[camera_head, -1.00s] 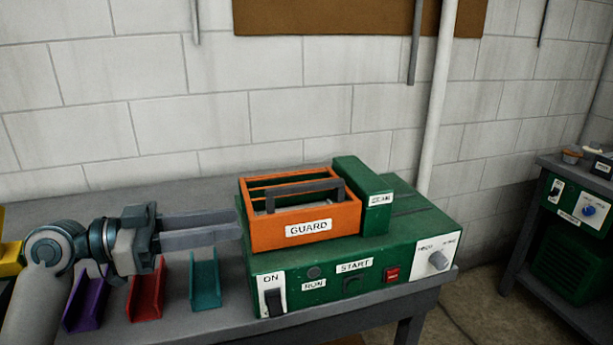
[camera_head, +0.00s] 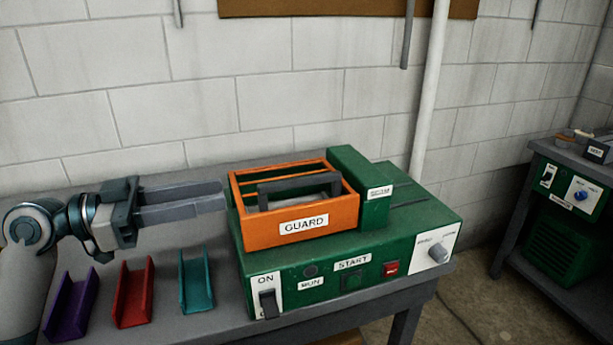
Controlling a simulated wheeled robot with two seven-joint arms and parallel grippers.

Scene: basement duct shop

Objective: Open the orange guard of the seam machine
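The seam machine (camera_head: 330,285) is a green box on the grey bench, with ON, RUN and START labels, a red button and a knob on its front. Its orange guard (camera_head: 262,236) is an open-topped frame with a GUARD label, seated on the machine's top left. A dark grey handle (camera_head: 300,183) spans the guard. My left gripper (camera_head: 222,197) comes in from the left, level, with its fingertips just left of the guard's left side. Its fingers look close together, and whether a gap remains between them is unclear. My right gripper is out of view.
Purple (camera_head: 70,305), red (camera_head: 133,295) and teal (camera_head: 196,282) channel pieces lie on the bench (camera_head: 215,325) below my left arm. A green block (camera_head: 362,190) stands right of the guard. A second bench (camera_head: 535,170) with another green machine is at the right. A block wall is behind.

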